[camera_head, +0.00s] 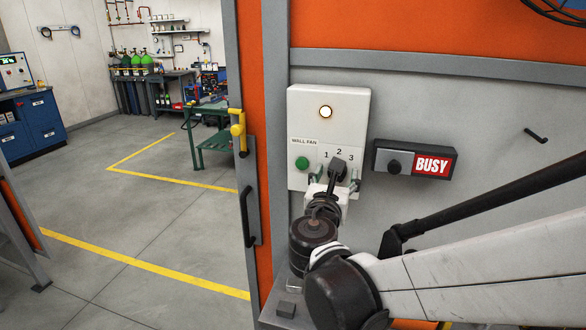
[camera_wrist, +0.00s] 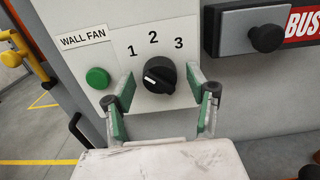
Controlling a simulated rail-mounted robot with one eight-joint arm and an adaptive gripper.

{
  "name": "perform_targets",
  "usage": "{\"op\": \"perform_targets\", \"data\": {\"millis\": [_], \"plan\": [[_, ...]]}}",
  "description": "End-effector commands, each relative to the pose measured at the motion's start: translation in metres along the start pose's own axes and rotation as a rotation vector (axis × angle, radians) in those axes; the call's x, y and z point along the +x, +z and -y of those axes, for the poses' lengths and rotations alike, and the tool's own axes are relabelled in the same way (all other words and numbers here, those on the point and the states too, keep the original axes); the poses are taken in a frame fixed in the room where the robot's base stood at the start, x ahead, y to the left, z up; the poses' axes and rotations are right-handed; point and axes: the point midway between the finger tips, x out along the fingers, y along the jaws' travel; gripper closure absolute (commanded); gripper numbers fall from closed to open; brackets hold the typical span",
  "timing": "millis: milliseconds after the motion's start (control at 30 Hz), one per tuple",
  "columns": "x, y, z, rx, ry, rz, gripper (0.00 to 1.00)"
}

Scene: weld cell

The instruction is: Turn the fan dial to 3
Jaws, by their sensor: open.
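The fan dial (camera_wrist: 160,75) is a round black knob on a white panel labelled WALL FAN (camera_wrist: 125,25), below the numerals 1, 2 and 3. In the wrist view its small white mark shows on the dial's left part; the exact setting is hard to read. My gripper (camera_wrist: 160,88) is open, with its green-padded fingers on the left and right of the dial. A gap shows between the dial and each finger. In the head view the dial (camera_head: 338,168) sits just above my gripper (camera_head: 334,178), which partly hides it.
A green button (camera_wrist: 97,78) is left of the dial, close to my left finger. A lit lamp (camera_head: 326,112) is higher on the panel. A BUSY sign box (camera_head: 413,160) with its own black knob (camera_wrist: 267,38) is to the right. A door handle (camera_head: 249,216) is at lower left.

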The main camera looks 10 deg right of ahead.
Motion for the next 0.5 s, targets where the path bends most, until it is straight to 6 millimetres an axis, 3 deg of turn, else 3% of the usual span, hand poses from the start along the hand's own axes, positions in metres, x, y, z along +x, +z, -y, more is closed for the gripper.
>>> {"op": "perform_targets", "data": {"millis": [233, 500], "plan": [[0.0004, 0.0000, -0.0001, 0.000, 0.000, 0.000, 0.49], [0.0002, 0.0000, -0.0001, 0.000, 0.000, 0.000, 0.85]]}}
